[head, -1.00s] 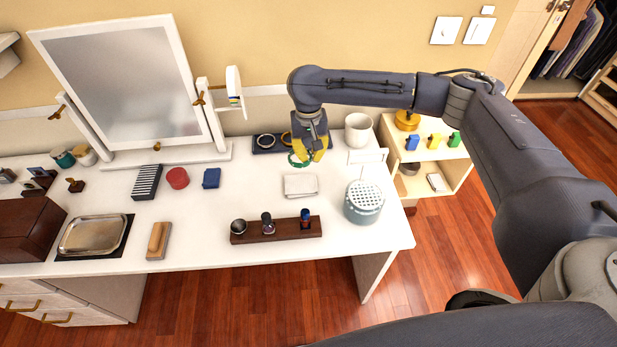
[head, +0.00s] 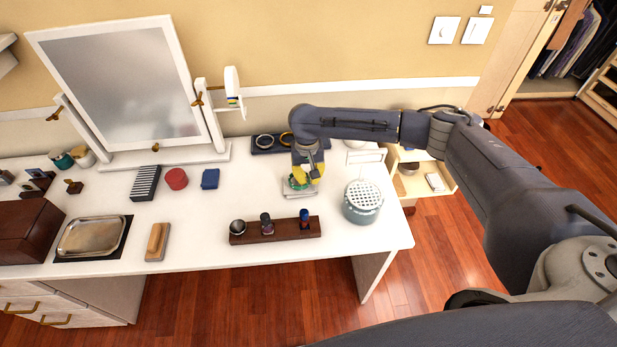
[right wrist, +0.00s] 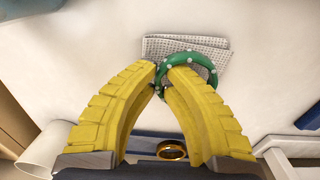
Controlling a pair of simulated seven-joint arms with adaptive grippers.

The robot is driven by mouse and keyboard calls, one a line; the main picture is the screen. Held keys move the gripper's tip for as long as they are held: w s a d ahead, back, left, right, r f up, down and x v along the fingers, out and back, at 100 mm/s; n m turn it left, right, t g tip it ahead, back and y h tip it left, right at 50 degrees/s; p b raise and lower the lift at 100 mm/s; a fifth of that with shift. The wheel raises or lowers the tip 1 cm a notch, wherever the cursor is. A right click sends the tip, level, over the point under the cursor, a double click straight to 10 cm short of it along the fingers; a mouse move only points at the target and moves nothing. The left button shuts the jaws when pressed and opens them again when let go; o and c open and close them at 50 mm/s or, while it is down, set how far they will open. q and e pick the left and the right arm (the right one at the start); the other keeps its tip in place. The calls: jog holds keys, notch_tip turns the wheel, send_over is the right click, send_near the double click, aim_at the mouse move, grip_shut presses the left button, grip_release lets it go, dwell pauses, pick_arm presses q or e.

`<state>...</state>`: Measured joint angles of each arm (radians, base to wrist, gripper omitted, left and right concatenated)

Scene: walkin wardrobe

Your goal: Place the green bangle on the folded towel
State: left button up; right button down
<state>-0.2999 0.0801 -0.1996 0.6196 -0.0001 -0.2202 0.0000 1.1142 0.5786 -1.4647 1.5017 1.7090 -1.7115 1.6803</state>
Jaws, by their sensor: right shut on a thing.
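My right gripper (head: 306,178) has yellow fingers and is shut on the green bangle (head: 297,183). In the right wrist view the fingertips (right wrist: 168,80) pinch the near side of the bangle (right wrist: 205,58), which is green with pale dots. The folded towel (head: 300,194) is a small light grey square on the white table, partly hidden by the gripper. In the right wrist view the towel (right wrist: 160,46) lies behind and under the bangle. I cannot tell whether the bangle touches it. My left gripper is not in view.
A dark tray (head: 263,150) with rings stands behind the gripper. A wooden stand (head: 250,238) with small items is in front of the towel. A perforated grey-green canister (head: 362,214) stands to the right, near a white rack.

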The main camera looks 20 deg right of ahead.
jog(key=shift+f, duration=0.2)
jog(key=c, duration=1.5)
grip_release()
jog(key=shift+c, duration=0.2)
notch_tip(320, 180, up, 12)
jog(key=shift+a+r, duration=0.15)
jog(key=shift+r, duration=0.05)
